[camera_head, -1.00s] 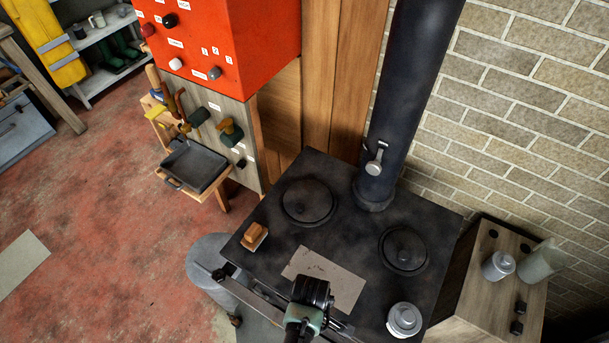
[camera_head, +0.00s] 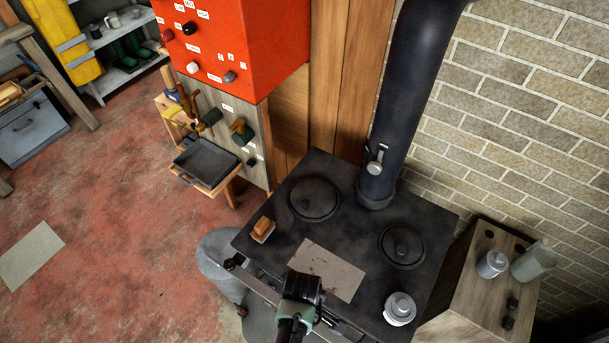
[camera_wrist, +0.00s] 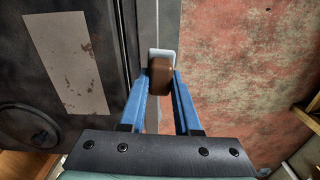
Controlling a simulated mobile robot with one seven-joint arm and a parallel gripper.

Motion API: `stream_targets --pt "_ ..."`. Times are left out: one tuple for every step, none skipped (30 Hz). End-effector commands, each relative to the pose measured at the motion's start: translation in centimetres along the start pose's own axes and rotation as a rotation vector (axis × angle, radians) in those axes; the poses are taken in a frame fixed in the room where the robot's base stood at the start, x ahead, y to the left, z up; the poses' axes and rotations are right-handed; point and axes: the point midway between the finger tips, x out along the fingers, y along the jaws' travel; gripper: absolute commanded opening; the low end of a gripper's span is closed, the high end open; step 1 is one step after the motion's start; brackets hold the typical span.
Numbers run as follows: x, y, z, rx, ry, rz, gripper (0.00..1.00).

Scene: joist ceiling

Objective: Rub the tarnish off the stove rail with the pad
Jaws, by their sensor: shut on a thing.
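My gripper (camera_wrist: 160,80) is shut on a brown block (camera_wrist: 160,72) with a pale grey pad face (camera_wrist: 161,53) at its far end. The held block is over the front edge of the dark stove (camera_head: 370,225), at the grey rail strip (camera_wrist: 146,22) in the wrist view. I cannot tell whether the pad touches the rail. In the head view the rail (camera_head: 262,289) runs along the stove's front, partly behind my wrist, which hides the fingers and held block. Tarnish on the rail is not clear.
A speckled pale sheet (camera_head: 335,270) lies on the stove top. A wooden block with a pale base (camera_head: 263,229) sits at its left corner, and a grey lidded jar (camera_head: 399,309) at its right front. A stovepipe (camera_head: 400,100) rises behind.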

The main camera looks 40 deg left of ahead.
Motion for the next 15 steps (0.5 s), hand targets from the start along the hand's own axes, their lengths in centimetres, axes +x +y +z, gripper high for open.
stream_targets --pt "-0.9 0.1 -0.1 0.001 0.000 0.000 0.00" --pt "-1.2 0.1 -0.2 0.001 0.000 0.000 0.00" --pt "-1.6 0.1 -0.3 0.002 0.000 0.000 0.00" --pt "-1.8 0.1 -0.4 0.002 0.000 0.000 0.00" --pt "-2.1 0.1 -0.5 0.003 0.000 0.000 0.00" --pt "-2.4 0.1 -0.6 0.003 0.000 0.000 0.00" --pt "-2.6 0.2 -0.6 0.003 0.000 0.000 0.00" --pt "-2.8 0.2 -0.7 0.003 0.000 0.000 0.00" --pt "-3.0 0.2 -0.8 0.004 0.000 0.000 0.00" --pt "-3.1 0.2 -0.8 0.004 0.000 0.000 0.00" --pt "-3.2 0.2 -0.8 0.005 0.000 0.000 0.00" --pt "-3.2 0.2 -0.9 0.005 0.000 0.000 0.00" --pt "-3.2 0.2 -0.9 0.005 0.000 0.000 0.00" --pt "-3.1 0.2 -0.9 0.005 0.000 0.000 0.00" --pt "-3.1 0.2 -0.9 0.005 0.000 0.000 0.00"
